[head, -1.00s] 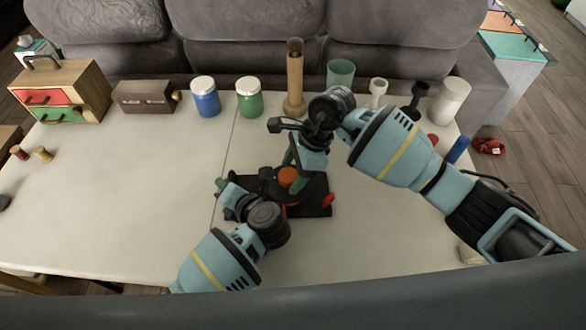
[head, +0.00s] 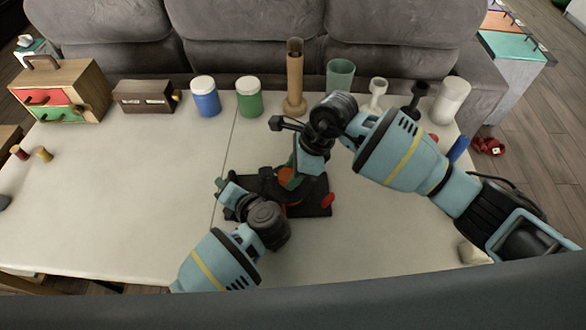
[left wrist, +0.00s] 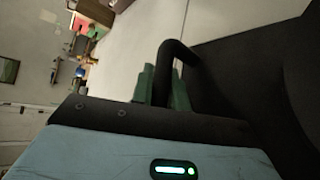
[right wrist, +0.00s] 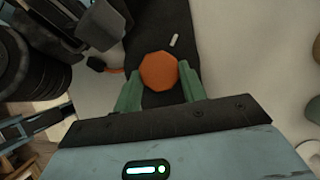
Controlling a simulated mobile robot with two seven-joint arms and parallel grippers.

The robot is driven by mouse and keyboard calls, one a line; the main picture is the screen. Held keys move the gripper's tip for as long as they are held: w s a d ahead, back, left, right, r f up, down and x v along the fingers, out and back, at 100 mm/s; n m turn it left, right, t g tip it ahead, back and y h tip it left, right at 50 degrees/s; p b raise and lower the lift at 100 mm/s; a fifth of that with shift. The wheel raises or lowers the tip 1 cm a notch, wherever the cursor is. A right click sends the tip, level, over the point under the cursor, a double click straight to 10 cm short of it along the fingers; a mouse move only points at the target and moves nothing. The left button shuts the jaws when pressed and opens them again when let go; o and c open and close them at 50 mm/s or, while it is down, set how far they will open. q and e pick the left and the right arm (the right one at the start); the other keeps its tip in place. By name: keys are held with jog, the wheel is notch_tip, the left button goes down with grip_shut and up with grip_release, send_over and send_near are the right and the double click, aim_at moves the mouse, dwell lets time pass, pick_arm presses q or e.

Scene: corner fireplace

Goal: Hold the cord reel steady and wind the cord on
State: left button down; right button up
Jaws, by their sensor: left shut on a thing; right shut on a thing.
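The cord reel (head: 318,190) is a dark, flat-based device near the middle of the white table. Its orange knob (head: 285,176) shows beside my right gripper's green fingers. In the right wrist view the orange knob (right wrist: 158,71) sits between the two fingertips, and my right gripper (right wrist: 160,88) is shut on it. My left gripper (head: 228,190) is at the reel's left side. In the left wrist view its green fingers are shut on a black bent handle (left wrist: 178,52). The arms hide much of the reel, and I cannot make out the cord clearly.
A red part (head: 327,199) shows at the reel's right edge. Blue (head: 205,98) and green (head: 249,98) jars, a wooden post (head: 295,80) and a teal cup (head: 340,75) stand along the back. The table's left half is mostly clear.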

jog(key=m, duration=0.2)
jog(key=m+t, duration=0.1)
jog(key=m, duration=0.2)
jog(key=shift+s+a+m+t+h, duration=0.1)
jog(key=shift+s+m+t+h, duration=0.2)
jog(key=shift+t, duration=0.1)
jog(key=m, duration=0.2)
jog(key=m+t+h, duration=0.1)
jog(key=m, duration=0.1)
jog(key=shift+s+a+m, duration=0.1)
jog(key=shift+s+m, duration=0.05)
jog(key=shift+m, duration=0.15)
jog(key=o, duration=1)
jog(key=shift+c, duration=0.2)
jog(key=v, duration=1.2)
jog(key=shift+s+t, duration=0.25)
jog(key=shift+t, duration=0.05)
jog(key=shift+a, duration=0.15)
